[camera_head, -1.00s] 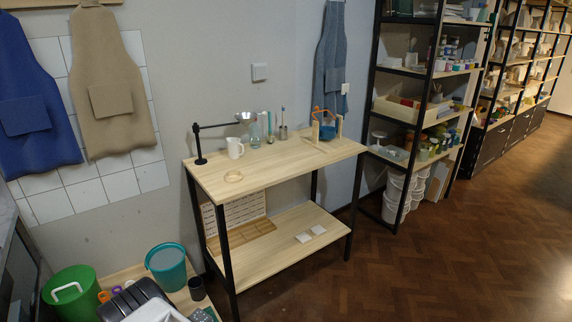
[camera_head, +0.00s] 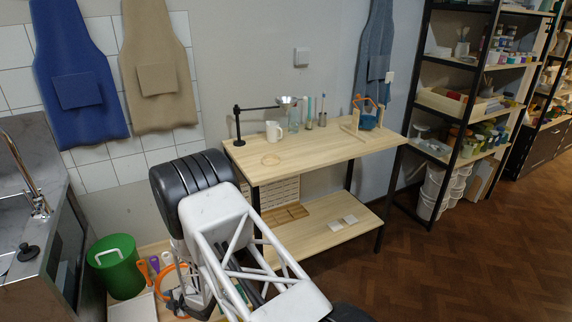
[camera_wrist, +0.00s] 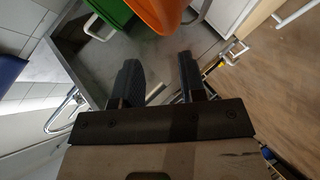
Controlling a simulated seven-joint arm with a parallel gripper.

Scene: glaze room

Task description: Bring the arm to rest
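My gripper (camera_wrist: 158,78) shows in the wrist view with its two dark fingers well apart and nothing between them. Past the fingertips are a grey surface, part of a green bin (camera_wrist: 112,12) and an orange thing (camera_wrist: 160,12) at the top edge. In the head view my white and black arm is folded in the lower middle, in front of the worktable's left end. My gripper cannot be made out clearly there.
The green bin (camera_head: 118,272) stands between my arm and the sink counter (camera_head: 40,255). Shelves (camera_head: 455,100) stand right of the table. The floor (camera_head: 440,270) at lower right is clear.

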